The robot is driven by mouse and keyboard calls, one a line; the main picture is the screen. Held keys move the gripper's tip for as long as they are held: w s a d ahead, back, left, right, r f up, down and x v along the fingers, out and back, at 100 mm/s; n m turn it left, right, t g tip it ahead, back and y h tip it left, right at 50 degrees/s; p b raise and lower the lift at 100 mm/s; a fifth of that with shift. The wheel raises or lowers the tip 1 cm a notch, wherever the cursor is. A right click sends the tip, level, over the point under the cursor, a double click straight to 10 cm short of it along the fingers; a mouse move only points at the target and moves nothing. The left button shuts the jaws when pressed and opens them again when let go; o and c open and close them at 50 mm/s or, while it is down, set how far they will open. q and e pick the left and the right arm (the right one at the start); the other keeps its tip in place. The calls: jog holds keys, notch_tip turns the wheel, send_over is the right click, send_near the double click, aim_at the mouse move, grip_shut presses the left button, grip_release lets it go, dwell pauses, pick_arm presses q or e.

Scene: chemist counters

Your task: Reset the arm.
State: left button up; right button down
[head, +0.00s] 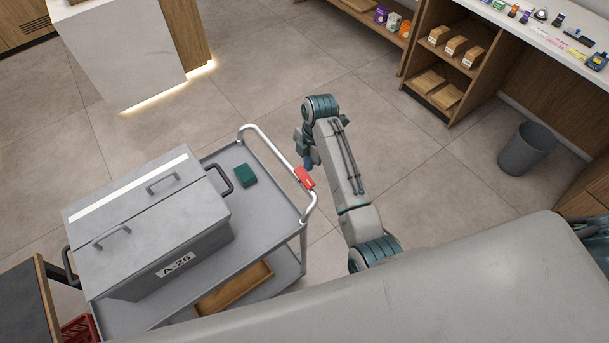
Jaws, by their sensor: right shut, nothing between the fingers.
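My right arm (340,165) reaches out over the floor just right of the cart, with its forearm bent back at the far end. My right gripper (309,160) hangs on the left side of that arm, partly hidden by it. It is shut and holds nothing. In the picture it lies close to the cart's handle and the red tag; whether it touches them I cannot tell. My left gripper is not in view.
A grey cart (285,205) carries a grey lidded box (150,215) marked A-26 and a small green box (245,175). A red tag (304,178) sits on its handle. A grey bin (526,148) stands by shelves at right. Floor beyond the arm is clear.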

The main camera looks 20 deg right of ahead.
dwell(0.5)
jog(key=s+d+f+m+t+h, duration=0.1)
jog(key=s+d+m, duration=0.2)
jog(key=s+m, duration=0.3)
jog(key=s+d+f+m+t, duration=0.15)
jog(key=s+d+m, duration=0.25)
jog(key=s, duration=0.4)
jog(key=s+d+r+m+t, duration=0.1)
jog(key=s+r+m, duration=0.25)
jog(key=s, duration=0.25)
jog(key=s+d+r+m+h, duration=0.1)
jog(key=s+r+m, duration=0.1)
jog(key=s+m, duration=0.25)
jog(key=s+d+r+m+t, duration=0.1)
jog(key=s+r+m, duration=0.2)
jog(key=s, duration=0.3)
jog(key=d+f+g+b, duration=0.25)
jog(key=f+b, duration=0.55)
jog(key=f, duration=3.2)
jog(key=s+d+f+b, duration=0.1)
jog(key=s+f+b, duration=0.2)
jog(key=s+f, duration=0.6)
jog(key=s+d+f+b, duration=0.1)
jog(key=s+f+b, duration=0.2)
jog(key=s+f, duration=0.6)
notch_tip(320, 180, down, 6)
jog(key=shift+s+f+m, duration=0.15)
jog(key=shift+s+m, duration=0.15)
jog(key=shift+s, duration=0.05)
